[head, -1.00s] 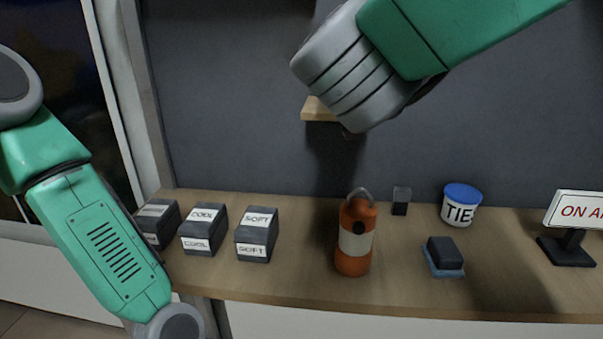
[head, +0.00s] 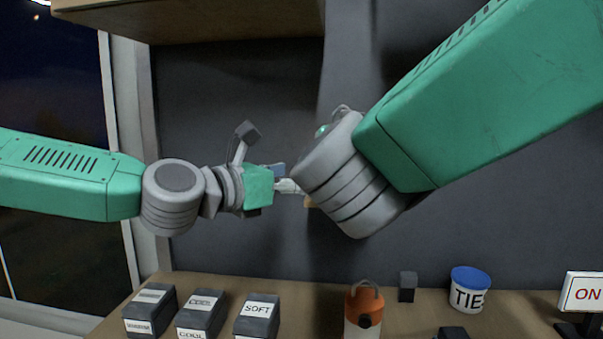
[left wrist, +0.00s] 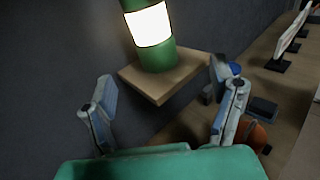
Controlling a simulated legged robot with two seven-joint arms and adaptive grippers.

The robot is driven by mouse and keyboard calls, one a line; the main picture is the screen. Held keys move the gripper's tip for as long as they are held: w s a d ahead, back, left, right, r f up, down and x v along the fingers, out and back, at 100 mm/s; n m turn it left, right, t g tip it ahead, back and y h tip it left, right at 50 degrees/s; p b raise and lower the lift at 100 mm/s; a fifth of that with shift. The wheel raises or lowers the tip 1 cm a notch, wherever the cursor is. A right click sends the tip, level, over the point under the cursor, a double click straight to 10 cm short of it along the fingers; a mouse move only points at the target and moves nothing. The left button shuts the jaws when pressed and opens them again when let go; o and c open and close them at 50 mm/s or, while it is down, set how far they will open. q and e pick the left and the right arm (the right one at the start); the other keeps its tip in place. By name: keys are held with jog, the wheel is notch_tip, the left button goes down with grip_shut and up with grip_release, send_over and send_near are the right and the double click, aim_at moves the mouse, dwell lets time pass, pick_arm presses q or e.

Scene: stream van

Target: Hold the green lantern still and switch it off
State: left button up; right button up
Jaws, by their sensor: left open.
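The green lantern (left wrist: 150,28) glows white in the left wrist view. It stands upright on a small wooden shelf (left wrist: 165,80) on the dark wall. In the head view only a bit of its green top (head: 322,131) and its handle show; my right arm hides the rest. My left gripper (left wrist: 165,85) is open and empty, its two fingers spread in front of the shelf, apart from the lantern. It also shows in the head view (head: 284,180), partly behind my right arm. My right gripper is out of view. The lantern's switch cannot be made out.
Below, a counter holds an orange lantern (head: 363,312), several dark labelled blocks (head: 202,312), a small dark cube (head: 407,286), a blue-lidded TIE tub (head: 469,290) and an ON sign (head: 583,293). A wooden cabinet (head: 200,20) hangs above left.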

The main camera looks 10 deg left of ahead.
pick_arm(q)
jog(key=shift+n+t, duration=0.3)
jog(key=x, duration=0.4)
jog(key=r+x, duration=0.1)
jog(key=x, duration=0.7)
jog(key=shift+w+a+r, duration=0.2)
jog(key=shift+a, duration=0.05)
jog(key=shift+w+d, duration=0.2)
jog(key=shift+w, duration=0.4)
jog(key=shift+w+a, duration=0.15)
jog(key=shift+a, duration=0.1)
jog(key=shift+d, duration=0.2)
jog(key=c, duration=0.3)
jog(key=shift+d, duration=0.3)
jog(key=c, duration=1.2)
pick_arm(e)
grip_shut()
pick_arm(q)
jog(key=shift+a, duration=0.15)
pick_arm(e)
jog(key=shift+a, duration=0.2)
